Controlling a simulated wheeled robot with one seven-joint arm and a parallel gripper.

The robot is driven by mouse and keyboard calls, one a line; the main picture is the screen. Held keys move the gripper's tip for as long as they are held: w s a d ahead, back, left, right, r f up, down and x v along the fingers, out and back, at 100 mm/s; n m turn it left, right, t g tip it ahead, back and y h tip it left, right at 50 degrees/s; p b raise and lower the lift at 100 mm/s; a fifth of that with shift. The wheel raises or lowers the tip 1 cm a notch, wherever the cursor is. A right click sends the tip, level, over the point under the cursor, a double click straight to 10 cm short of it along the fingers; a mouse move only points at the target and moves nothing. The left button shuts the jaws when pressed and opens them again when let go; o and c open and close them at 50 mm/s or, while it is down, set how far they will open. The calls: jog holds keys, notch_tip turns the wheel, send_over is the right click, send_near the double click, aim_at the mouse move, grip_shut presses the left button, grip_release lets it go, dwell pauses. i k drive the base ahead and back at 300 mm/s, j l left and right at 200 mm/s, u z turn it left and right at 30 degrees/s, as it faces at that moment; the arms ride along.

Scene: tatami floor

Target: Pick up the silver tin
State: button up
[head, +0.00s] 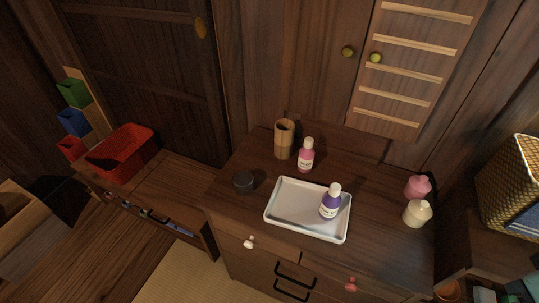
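My gripper does not show in the head view.
The white tray (289,228) holds a purple bottle (330,203). Behind it stand a wooden cup (284,139) and a pink bottle (306,156). Pink (417,186) and cream (417,214) containers stand at the right. A red basket (122,152) sits on a lower bench left.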

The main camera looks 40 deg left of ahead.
aim_at(244, 181)
jog(key=i+j+u, duration=0.1)
jog(key=u, duration=2.6)
